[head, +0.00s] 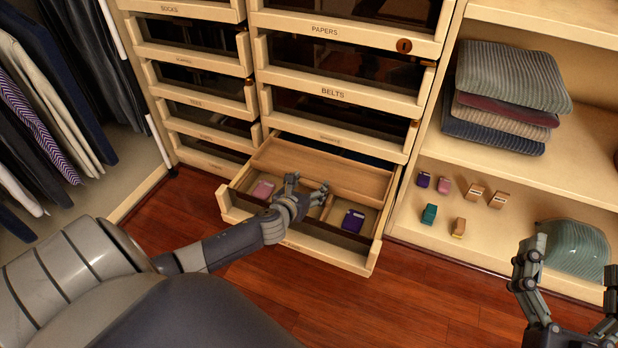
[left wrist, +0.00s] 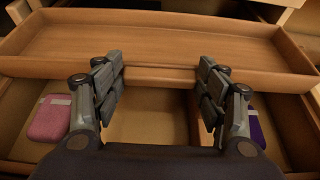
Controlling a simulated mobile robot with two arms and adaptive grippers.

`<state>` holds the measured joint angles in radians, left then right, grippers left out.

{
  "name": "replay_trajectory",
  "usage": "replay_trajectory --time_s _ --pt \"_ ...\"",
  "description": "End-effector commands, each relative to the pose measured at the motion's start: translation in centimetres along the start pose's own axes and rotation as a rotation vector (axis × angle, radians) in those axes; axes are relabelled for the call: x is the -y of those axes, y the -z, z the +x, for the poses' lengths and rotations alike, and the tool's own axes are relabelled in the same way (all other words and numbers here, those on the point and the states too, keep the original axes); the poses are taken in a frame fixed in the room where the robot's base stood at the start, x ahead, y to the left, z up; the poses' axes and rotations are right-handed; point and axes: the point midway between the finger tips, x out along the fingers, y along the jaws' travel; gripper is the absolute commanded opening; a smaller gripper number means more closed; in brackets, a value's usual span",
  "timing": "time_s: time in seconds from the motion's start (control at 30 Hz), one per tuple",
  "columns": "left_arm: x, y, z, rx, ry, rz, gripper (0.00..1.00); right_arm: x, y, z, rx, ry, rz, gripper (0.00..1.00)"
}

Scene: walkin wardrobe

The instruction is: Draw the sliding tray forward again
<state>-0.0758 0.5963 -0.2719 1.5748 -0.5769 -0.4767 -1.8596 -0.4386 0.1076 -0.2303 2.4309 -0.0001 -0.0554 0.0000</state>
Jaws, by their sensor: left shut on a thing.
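The sliding tray (head: 325,166) is a shallow wooden tray lying across the rear part of the open bottom drawer (head: 320,256). It also fills the top of the left wrist view (left wrist: 160,42). The exact contact is partly hidden by the fingers. My right gripper (head: 570,275) is open and empty at the right, away from the drawer.
In the drawer's front compartments lie a pink packet (head: 263,189) at left and a purple packet (head: 353,221) at right. Closed drawers (head: 340,95) rise above. Shelves at right hold folded clothes (head: 510,85) and several small boxes (head: 429,214). Clothes hang at left; the wooden floor (head: 300,305) is clear.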

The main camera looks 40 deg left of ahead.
Motion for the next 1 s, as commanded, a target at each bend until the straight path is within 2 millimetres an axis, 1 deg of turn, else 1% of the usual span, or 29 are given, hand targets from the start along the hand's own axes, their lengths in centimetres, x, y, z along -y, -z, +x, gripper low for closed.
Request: replay_trajectory --time_s 0.07,0.1,0.17,0.2,0.57,0.67,0.77,0.87,1.0 --pt "0.0 0.2 0.0 -0.003 0.000 0.000 0.23 0.0 0.0 0.0 -0.001 0.000 0.000 0.87" --pt "0.0 0.2 0.0 -0.003 0.000 0.000 0.69 0.0 0.0 0.0 -0.001 0.000 0.000 0.87" --pt "0.0 0.1 0.0 -0.002 0.000 0.000 0.82 0.0 0.0 0.0 -0.002 0.000 0.000 0.87" --pt "0.0 0.1 0.0 -0.002 0.000 0.000 0.87 0.0 0.0 0.0 -0.002 0.000 0.000 0.87" --pt "0.0 0.0 0.0 0.000 0.000 0.000 0.87 0.0 0.0 0.0 -0.002 0.001 0.001 0.87" --pt "0.0 0.0 -0.3 0.000 0.001 0.000 0.87 0.0 0.0 0.0 -0.002 0.001 0.001 0.87" --pt "0.0 0.1 -1.3 -0.001 0.001 0.001 0.87 0.0 0.0 0.0 -0.002 0.001 0.001 0.87" --pt "0.0 0.1 -2.7 -0.001 0.003 0.002 0.87 0.0 0.0 0.0 -0.002 0.001 0.000 0.87" --pt "0.0 0.1 -5.4 -0.002 0.002 0.002 0.87 0.0 0.0 0.0 -0.002 0.001 0.000 0.87"
